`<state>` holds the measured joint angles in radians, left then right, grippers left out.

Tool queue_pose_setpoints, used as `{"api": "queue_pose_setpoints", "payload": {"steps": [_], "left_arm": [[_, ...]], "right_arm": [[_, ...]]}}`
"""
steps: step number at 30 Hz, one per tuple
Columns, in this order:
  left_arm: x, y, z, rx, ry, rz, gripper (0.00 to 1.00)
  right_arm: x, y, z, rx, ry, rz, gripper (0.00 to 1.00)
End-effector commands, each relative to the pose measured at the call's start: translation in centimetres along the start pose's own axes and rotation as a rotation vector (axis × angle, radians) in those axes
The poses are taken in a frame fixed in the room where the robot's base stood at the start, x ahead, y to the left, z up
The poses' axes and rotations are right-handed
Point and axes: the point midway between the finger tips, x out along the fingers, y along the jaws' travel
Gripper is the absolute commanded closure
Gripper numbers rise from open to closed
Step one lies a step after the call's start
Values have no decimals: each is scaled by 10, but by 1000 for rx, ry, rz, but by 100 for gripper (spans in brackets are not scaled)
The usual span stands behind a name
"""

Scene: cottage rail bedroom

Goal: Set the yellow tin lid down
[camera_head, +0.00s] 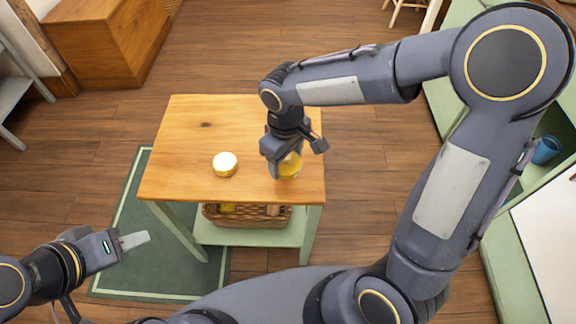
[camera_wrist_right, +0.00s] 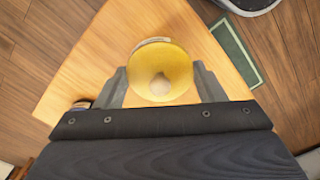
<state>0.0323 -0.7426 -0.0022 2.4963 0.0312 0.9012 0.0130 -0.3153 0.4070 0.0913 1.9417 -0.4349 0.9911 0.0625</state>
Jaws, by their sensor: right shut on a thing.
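The yellow tin lid (camera_wrist_right: 160,70) is between the two fingers of my right gripper (camera_wrist_right: 163,86), which is shut on it. In the head view the lid (camera_head: 291,166) shows under my right gripper (camera_head: 291,160), over the right part of the wooden table top (camera_head: 190,125). I cannot tell whether it touches the wood. A round tin (camera_head: 225,164) with a pale, bright top and yellowish side stands on the table, left of the lid. My left gripper (camera_head: 134,240) is off the table at the lower left; its opening is unclear.
A wicker basket (camera_head: 247,217) sits on the green lower shelf under the table. A green rug (camera_head: 130,262) lies on the floor to the left. A wooden chest (camera_head: 100,45) stands at the upper left. The table's left and back areas are clear.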

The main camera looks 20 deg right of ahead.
Motion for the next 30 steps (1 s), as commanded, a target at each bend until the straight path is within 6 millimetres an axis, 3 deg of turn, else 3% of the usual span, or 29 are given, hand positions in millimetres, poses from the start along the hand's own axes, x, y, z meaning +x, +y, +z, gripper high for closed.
{"api": "queue_pose_setpoints", "payload": {"steps": [7, 13, 25, 26, 30], "left_arm": [[4, -2, 2, 0, 0, 0, 64], [12, -6, 6, 0, 0, 0, 64], [14, -6, 7, 0, 0, 0, 64], [13, -6, 7, 0, 0, 0, 64], [13, -6, 6, 0, 0, 0, 64]], "right_arm": [[15, 11, -4, 2, 0, 0, 58], [45, 12, -4, 0, -2, 0, 58], [50, 12, -5, 0, 1, 0, 58], [48, 12, -5, 0, 1, 0, 33], [48, 12, -5, 0, 1, 0, 15]]}}
